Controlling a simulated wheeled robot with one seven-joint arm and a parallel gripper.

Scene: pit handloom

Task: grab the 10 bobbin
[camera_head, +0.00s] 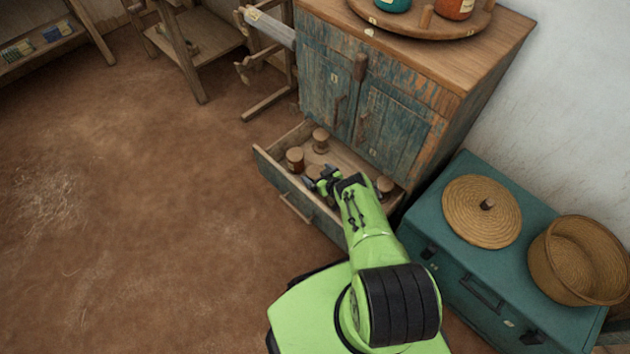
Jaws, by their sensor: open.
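Several brown wooden bobbins stand in the open drawer (290,197) at the bottom of the blue cabinet. One bobbin (295,158) is near the drawer's left end, and another (320,140) is farther back. A third bobbin (314,171) is close beside my gripper, partly hidden by it. One more bobbin (385,185) is to the right, beyond my green arm. No number is readable on any bobbin, so I cannot tell which is the 10 bobbin. My gripper (322,182) is open over the drawer. I cannot tell whether it touches the nearest bobbin.
The worn blue cabinet (390,110) rises behind the drawer, with a round wooden tray (405,27) on top. A teal chest (465,275) at right bears a woven lid (480,215) and a basket (575,270). Open earthen floor lies left. Wooden frames stand at the back.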

